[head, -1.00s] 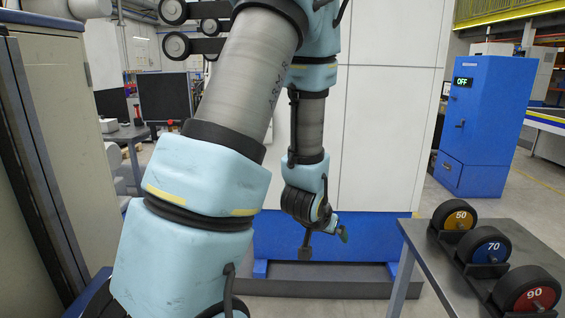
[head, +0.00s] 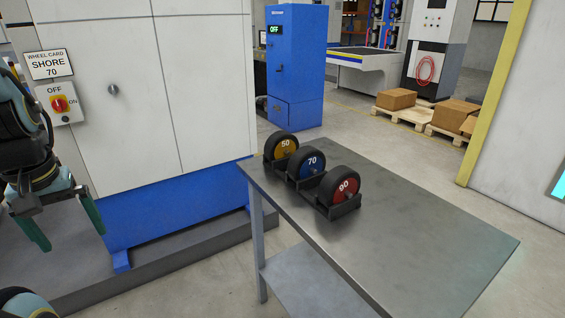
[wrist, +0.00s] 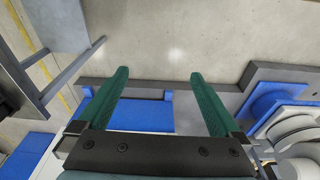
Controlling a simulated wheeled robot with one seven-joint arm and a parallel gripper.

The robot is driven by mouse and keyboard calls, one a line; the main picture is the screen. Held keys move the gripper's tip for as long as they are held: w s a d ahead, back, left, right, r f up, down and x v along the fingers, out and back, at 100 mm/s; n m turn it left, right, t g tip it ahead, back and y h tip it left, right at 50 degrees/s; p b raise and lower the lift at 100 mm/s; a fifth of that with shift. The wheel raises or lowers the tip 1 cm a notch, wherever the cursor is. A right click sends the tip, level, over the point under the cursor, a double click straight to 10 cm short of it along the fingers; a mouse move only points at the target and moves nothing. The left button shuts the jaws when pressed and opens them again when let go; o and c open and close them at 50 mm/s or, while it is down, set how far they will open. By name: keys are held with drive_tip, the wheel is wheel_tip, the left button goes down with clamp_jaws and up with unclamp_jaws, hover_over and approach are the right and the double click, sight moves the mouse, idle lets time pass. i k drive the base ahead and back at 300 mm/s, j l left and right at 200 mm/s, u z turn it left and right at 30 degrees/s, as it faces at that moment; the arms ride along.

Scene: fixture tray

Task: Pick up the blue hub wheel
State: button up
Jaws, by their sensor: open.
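The blue hub wheel (head: 307,162), a black tyre with a blue face marked 70, stands upright in a dark rack on the metal table. It sits between the yellow hub wheel (head: 282,146) marked 50 and the red hub wheel (head: 342,186) marked 90. My gripper (head: 70,232) is at the far left of the head view, well apart from the table and the wheels. Its two green fingers are spread with nothing between them. In the wrist view my gripper (wrist: 155,85) is open over the floor and a blue base, and no wheel shows there.
The metal table (head: 430,240) has a wide bare top right of the rack. A white cabinet (head: 150,90) stands between my arm and the back, with a card reading "WHEEL CARD SHORE 70" (head: 49,64) and a red switch (head: 60,104). A blue cabinet (head: 296,60) stands behind the table.

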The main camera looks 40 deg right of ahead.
sight(308, 160)
drive_tip(key=i+z, duration=0.2)
drive_tip(key=z, duration=1.55)
drive_tip(key=i+j+z, duration=0.25)
drive_tip(key=z, duration=0.15)
drive_tip(key=i+j+z, duration=0.15)
drive_tip(key=j+z, duration=0.25)
drive_tip(key=i+j+z, duration=0.15)
drive_tip(key=j+z, duration=0.25)
drive_tip(key=i+j+z, duration=0.1)
drive_tip(key=j, duration=0.5)
drive_tip(key=i+j, duration=0.1)
drive_tip(key=j, duration=0.5)
drive_tip(key=z, duration=0.05)
